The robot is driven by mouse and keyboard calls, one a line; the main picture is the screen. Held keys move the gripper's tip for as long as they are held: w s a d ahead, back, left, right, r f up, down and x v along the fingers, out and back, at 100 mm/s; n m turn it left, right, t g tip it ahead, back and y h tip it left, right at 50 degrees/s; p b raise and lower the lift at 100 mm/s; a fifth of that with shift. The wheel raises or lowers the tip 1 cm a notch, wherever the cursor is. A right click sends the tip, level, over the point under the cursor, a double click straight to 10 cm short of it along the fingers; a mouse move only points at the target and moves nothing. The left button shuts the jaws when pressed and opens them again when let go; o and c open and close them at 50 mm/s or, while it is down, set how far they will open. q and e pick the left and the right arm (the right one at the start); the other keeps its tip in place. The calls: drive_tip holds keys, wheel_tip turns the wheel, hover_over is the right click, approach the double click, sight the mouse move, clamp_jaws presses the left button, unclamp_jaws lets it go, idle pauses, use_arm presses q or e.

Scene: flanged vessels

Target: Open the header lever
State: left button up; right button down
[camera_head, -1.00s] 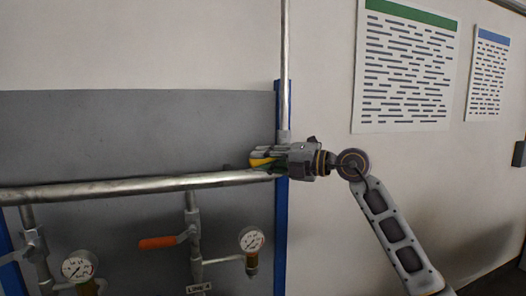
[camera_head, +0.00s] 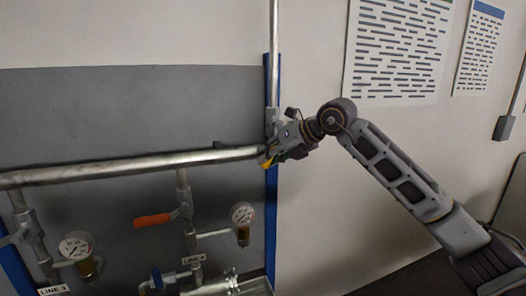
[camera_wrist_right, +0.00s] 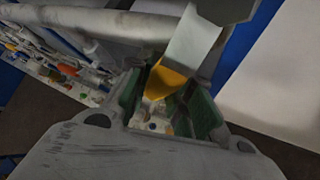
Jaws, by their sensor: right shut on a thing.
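The header lever (camera_head: 267,164) has a yellow grip and sits at the right end of the horizontal header pipe (camera_head: 130,167), by the vertical pipe. In the head view its yellow end points down, and most of it is hidden by my right gripper (camera_head: 273,156). My right gripper is shut on the lever. In the right wrist view the yellow grip (camera_wrist_right: 166,82) lies between the green-lined fingers (camera_wrist_right: 163,108), with a pale metal part of the lever above it. My left gripper is not in view.
Below the header are an orange-handled lever (camera_head: 153,220), a gauge (camera_head: 242,213) and another gauge (camera_head: 76,247) on branch pipes. A blue post (camera_head: 271,220) stands just beneath the gripper. Posters (camera_head: 398,50) hang on the wall at right.

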drive_tip(key=shift+w+d+f+n+t+h+b, duration=0.2)
drive_tip(key=shift+d+n+h, duration=0.15)
drive_tip(key=shift+d+h, duration=0.3)
drive_tip(key=shift+w+d+f+n+t+h+b, duration=0.1)
drive_tip(key=shift+w+d+f+n+h+b, duration=0.15)
drive_tip(key=shift+d+h, duration=0.35)
drive_tip(key=shift+w+d+f+n+t+h+b, duration=0.15)
drive_tip(key=shift+d+n+h, duration=0.25)
drive_tip(key=shift+d+h, duration=0.2)
drive_tip(key=shift+r, duration=0.1)
drive_tip(key=c, duration=1.3)
unclamp_jaws()
drive_tip(key=shift+o, duration=0.2)
drive_tip(key=shift+s+r, duration=0.1)
drive_tip(key=shift+r, duration=0.05)
drive_tip(key=v, duration=1.1)
drive_tip(key=shift+s+r, duration=0.2)
drive_tip(key=shift+r, duration=0.1)
drive_tip(key=shift+d, duration=0.1)
